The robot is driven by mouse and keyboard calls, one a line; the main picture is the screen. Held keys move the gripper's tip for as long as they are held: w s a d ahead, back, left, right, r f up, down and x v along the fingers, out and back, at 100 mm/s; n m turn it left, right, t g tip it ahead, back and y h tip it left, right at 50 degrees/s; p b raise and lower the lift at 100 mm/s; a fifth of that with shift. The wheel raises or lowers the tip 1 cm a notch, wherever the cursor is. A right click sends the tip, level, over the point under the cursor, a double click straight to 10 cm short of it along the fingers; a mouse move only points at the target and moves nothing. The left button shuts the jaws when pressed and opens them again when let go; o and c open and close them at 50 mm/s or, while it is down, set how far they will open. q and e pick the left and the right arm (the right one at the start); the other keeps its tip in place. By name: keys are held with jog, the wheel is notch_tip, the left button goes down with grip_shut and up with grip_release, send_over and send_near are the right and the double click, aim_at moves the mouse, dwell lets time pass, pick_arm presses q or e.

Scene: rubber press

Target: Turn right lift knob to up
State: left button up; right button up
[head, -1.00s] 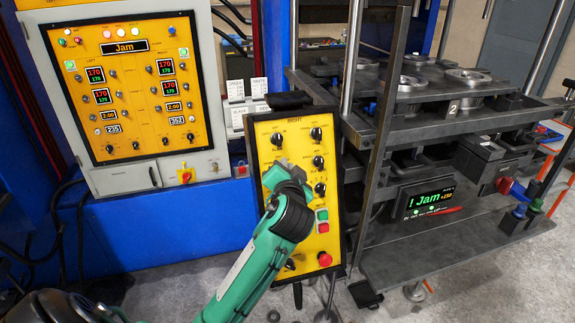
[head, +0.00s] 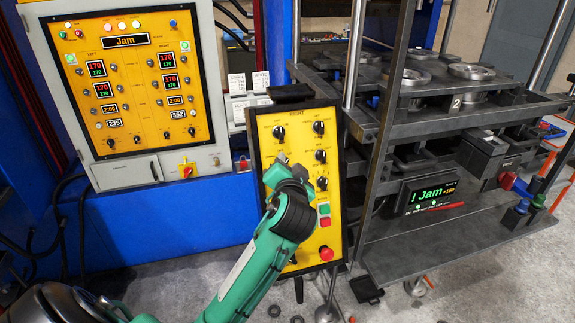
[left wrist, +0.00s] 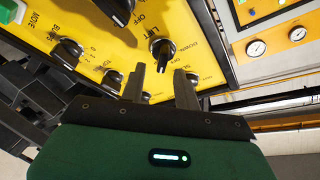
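The yellow right control panel (head: 300,215) stands upright in a dark frame, marked RIGHT, with several black knobs. In the left wrist view a black knob labelled LIFT (left wrist: 162,48) has DOWN and OFF lettering beside it. Its exact setting is hard to read. My left gripper (left wrist: 160,70) is open, with its two fingers apart and nothing between them. The fingertips point at the panel, just short of the lift knob in the picture; I cannot tell whether they touch it. In the head view my left gripper (head: 282,160) covers part of the panel's left column. My right gripper is not in view.
Other knobs (head: 319,128) sit close around on the panel. Green and red buttons (head: 324,214) and a red stop button (head: 327,253) are below. A dark press frame (head: 430,235) with a Jam display (head: 430,194) stands right. Another yellow panel (head: 130,80) is left.

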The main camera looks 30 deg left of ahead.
pick_arm(q)
jog(key=b+v, duration=0.3)
jog(key=v, duration=0.9)
jog(key=shift+f, duration=0.2)
